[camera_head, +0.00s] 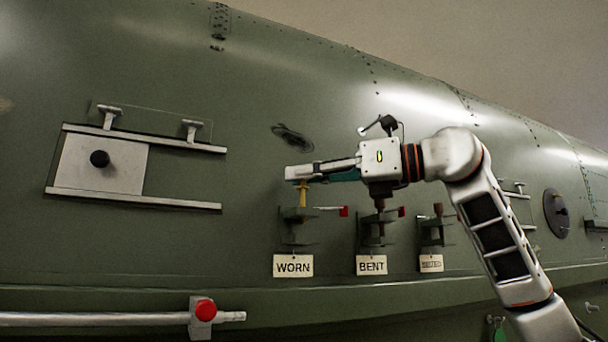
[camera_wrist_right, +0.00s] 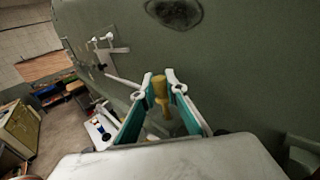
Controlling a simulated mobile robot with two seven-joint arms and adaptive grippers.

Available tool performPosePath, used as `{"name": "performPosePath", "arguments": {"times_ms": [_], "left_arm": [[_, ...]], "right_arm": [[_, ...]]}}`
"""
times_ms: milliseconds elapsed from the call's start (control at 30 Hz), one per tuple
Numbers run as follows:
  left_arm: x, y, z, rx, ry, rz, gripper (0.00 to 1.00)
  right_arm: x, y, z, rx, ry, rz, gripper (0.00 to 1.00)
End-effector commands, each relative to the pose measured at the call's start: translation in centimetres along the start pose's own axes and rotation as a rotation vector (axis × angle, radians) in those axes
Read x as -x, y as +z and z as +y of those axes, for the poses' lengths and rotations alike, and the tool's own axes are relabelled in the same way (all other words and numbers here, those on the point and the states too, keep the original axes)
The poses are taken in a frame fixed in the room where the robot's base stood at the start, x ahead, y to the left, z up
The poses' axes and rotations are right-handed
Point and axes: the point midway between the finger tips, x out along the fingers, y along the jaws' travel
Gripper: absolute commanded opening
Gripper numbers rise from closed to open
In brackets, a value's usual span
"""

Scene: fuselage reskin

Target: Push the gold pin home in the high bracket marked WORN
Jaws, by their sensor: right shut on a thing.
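The gold pin (camera_head: 303,192) stands upright over the green bracket (camera_head: 297,228) whose hanging tag reads WORN (camera_head: 293,266). The pin's lower part meets the top of the bracket; how deep it sits I cannot tell. My right gripper (camera_head: 300,173) is at the pin's upper end, above the bracket. In the right wrist view the pin (camera_wrist_right: 161,92) shows between the teal-lined fingers of my right gripper (camera_wrist_right: 160,95), which is shut on it. My left gripper is not in view.
A red-tipped lever (camera_head: 343,211) sticks out right of the WORN bracket. The BENT bracket (camera_head: 378,230) and another tagged bracket (camera_head: 435,232) stand to its right, beneath my arm. A railed panel (camera_head: 100,165) is on the left. A red-knobbed bar (camera_head: 205,310) runs below.

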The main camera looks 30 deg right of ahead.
Motion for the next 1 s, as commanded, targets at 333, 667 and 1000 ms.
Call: {"name": "performPosePath", "arguments": {"times_ms": [333, 667, 1000], "left_arm": [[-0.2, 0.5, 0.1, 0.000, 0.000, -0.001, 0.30], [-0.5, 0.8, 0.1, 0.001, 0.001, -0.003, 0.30], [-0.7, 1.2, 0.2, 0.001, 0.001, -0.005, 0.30]], "right_arm": [[0.0, -0.7, 0.0, 0.000, 0.000, 0.000, 0.00], [0.0, -1.3, -0.1, -0.001, -0.001, 0.000, 0.00], [0.0, -1.9, -0.1, -0.001, -0.001, 0.000, 0.00]]}}
